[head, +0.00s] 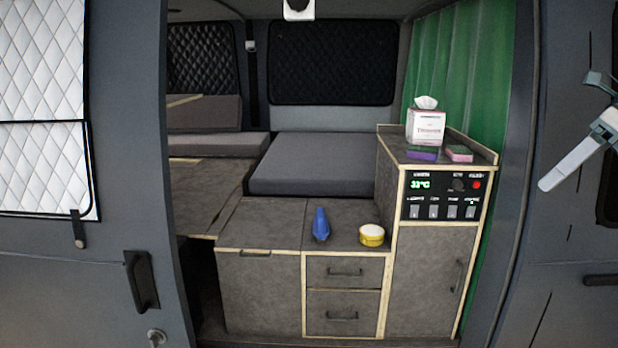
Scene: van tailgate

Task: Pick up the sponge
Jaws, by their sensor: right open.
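Two sponge-like blocks lie on the top of the tall cabinet at the right of the van interior. One is a purple sponge (422,153) with a thin green layer. The other is a pink sponge (459,153) with a green layer, just to its right. My right gripper (594,120) is open and empty at the right edge of the picture. It is outside the door opening, well to the right of both sponges and partly cut off. My left gripper is not in view.
A tissue box (426,127) stands right behind the sponges on the tall cabinet (430,262). The door frame and green curtain (462,65) border the right side.

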